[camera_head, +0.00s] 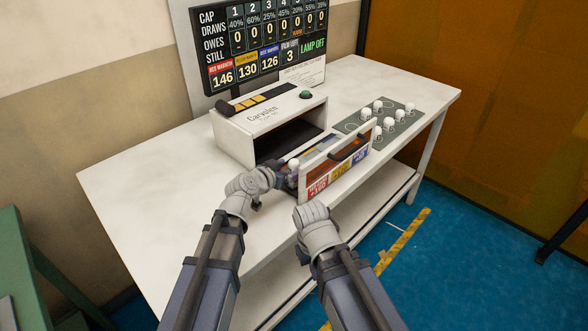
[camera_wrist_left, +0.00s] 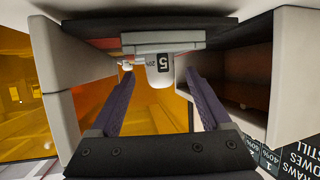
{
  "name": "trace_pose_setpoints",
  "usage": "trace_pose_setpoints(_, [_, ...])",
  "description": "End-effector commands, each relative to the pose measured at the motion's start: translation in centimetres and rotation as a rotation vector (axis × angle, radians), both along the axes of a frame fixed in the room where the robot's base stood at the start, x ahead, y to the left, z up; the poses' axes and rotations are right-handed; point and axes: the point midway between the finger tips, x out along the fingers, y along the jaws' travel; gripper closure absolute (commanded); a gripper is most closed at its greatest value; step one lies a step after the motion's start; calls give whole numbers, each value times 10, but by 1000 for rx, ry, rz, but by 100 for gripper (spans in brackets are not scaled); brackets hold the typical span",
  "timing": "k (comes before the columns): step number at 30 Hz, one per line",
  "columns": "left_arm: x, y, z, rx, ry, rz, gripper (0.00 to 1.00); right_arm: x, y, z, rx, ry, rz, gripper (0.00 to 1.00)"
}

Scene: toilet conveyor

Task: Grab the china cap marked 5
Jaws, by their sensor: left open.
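The white china cap marked 5 (camera_wrist_left: 165,69) shows in the left wrist view, between the fingertips of my left gripper (camera_wrist_left: 160,76). A gap shows on each side of it, so the gripper is open around it or just short of it. In the head view, a small white knob, probably this cap (camera_head: 293,163), shows at the left end of the open drawer. My left gripper (camera_head: 284,177) reaches to it there and partly hides it. My right arm ends in front of the drawer, and its fingers are hidden.
The white machine (camera_head: 262,122) stands on the white table (camera_head: 150,180). Its drawer front (camera_head: 342,173), with coloured labels, is pulled out. Several white caps stand on a grey mat (camera_head: 352,124) to the right. A scoreboard (camera_head: 262,40) is behind. The table's left side is clear.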

Motion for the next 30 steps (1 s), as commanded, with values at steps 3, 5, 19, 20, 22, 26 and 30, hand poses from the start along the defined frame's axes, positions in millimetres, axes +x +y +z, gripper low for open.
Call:
trace_pose_setpoints(3, [19, -10, -10, 1, 1, -1, 19, 0, 0, -10, 0, 0, 0, 100])
trace_pose_setpoints(5, [23, -13, -12, 0, 1, -2, 19, 0, 0, -11, 0, 0, 0, 100])
trace_pose_setpoints(19, [24, -14, -11, 0, 0, 0, 44, 0, 0, -10, 0, 0, 0, 100])
trace_pose_setpoints(20, [24, -14, -11, 0, 0, 0, 47, 0, 0, -10, 0, 0, 0, 100])
trace_pose_setpoints(22, [24, -14, -11, 0, 0, 0, 55, 0, 0, -10, 0, 0, 0, 100])
trace_pose_setpoints(26, [24, -14, -11, 1, 1, 0, 69, 0, 0, -10, 0, 0, 0, 100])
trace_pose_setpoints(30, [24, -14, -11, 1, 1, 0, 85, 0, 0, -10, 0, 0, 0, 100])
